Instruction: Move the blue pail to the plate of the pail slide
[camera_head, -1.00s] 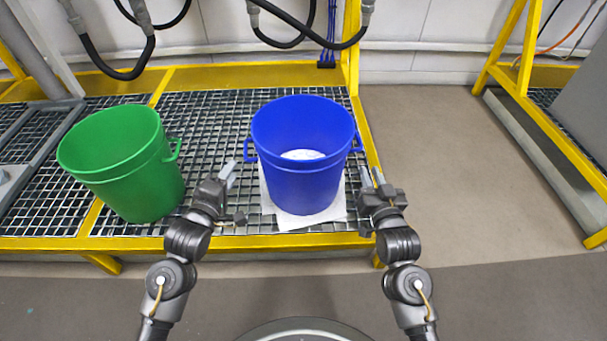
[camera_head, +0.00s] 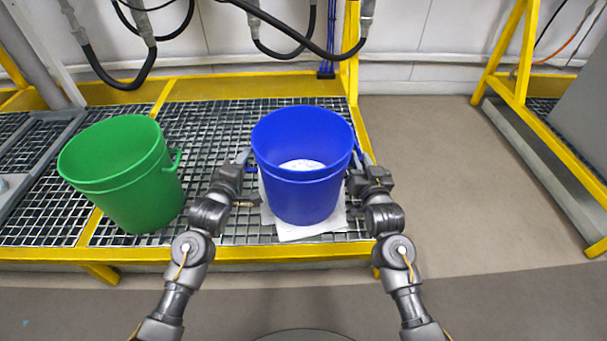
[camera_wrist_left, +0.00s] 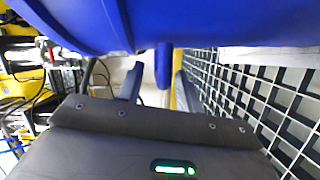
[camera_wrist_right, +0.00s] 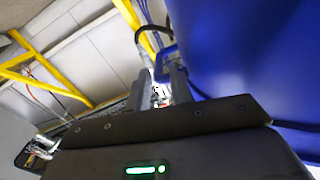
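The blue pail (camera_head: 303,190) stands upright on a white sheet (camera_head: 310,233) on the grating, with something white inside it. I cannot tell a pail slide plate apart in these views. My left gripper (camera_head: 246,176) is at the pail's left side, open; in the left wrist view the pail's handle (camera_wrist_left: 163,65) shows between its spread fingers (camera_wrist_left: 157,88). My right gripper (camera_head: 358,170) is at the pail's right side, open; in the right wrist view a blue handle (camera_wrist_right: 165,62) shows at its fingers (camera_wrist_right: 160,88). Finger contact is hard to see.
A green pail (camera_head: 122,180) stands left of the blue one on the grating (camera_head: 205,125). A yellow frame rail (camera_head: 300,252) runs along the front edge. Black hoses (camera_head: 280,50) hang at the back. Floor (camera_head: 430,180) right of the platform is clear.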

